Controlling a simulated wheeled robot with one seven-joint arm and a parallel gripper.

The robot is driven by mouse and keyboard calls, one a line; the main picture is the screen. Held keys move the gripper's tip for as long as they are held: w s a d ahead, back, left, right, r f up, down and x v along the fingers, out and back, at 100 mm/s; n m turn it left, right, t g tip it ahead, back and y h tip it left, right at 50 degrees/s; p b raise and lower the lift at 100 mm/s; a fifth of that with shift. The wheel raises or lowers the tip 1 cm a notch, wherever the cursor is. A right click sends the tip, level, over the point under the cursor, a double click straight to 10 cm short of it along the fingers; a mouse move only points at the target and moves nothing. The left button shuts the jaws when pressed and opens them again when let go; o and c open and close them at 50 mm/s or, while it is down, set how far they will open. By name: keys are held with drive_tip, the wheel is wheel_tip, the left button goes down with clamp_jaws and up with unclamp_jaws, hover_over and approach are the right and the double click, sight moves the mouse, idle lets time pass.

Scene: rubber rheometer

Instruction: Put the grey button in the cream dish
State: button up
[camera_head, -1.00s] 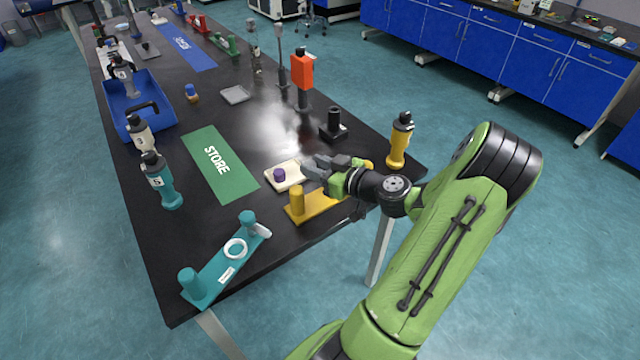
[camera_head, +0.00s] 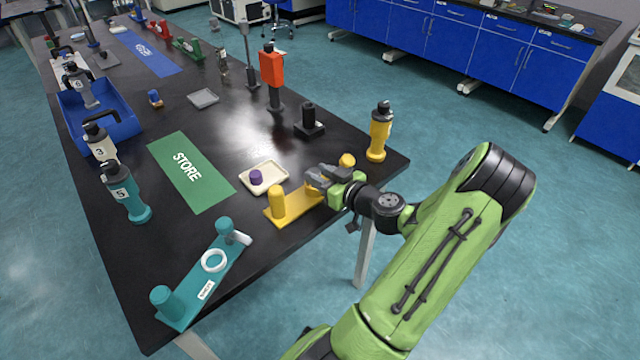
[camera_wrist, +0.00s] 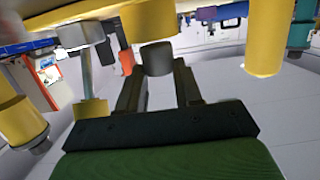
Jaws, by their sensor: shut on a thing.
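My gripper (camera_head: 314,177) is low at the yellow stand (camera_head: 290,208), between its front post and its back knob. In the wrist view its two fingers (camera_wrist: 158,85) are shut on a short grey cylinder, the grey button (camera_wrist: 157,60). A yellow cylindrical part (camera_wrist: 148,20) is directly against the button; I cannot tell whether they are joined. In the head view the button is hidden by the fingers. The cream dish (camera_head: 281,171) lies flat just left of my gripper. A purple button (camera_head: 256,177) is in it.
A yellow bottle (camera_head: 380,130) stands behind my gripper near the table edge. A black post on a base (camera_head: 309,122) and an orange device (camera_head: 272,68) stand farther back. A teal stand (camera_head: 205,270) is at front left.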

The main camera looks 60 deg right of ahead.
drive_tip(key=shift+f, duration=0.7)
drive_tip(key=shift+f, duration=0.15)
drive_tip(key=o, duration=1)
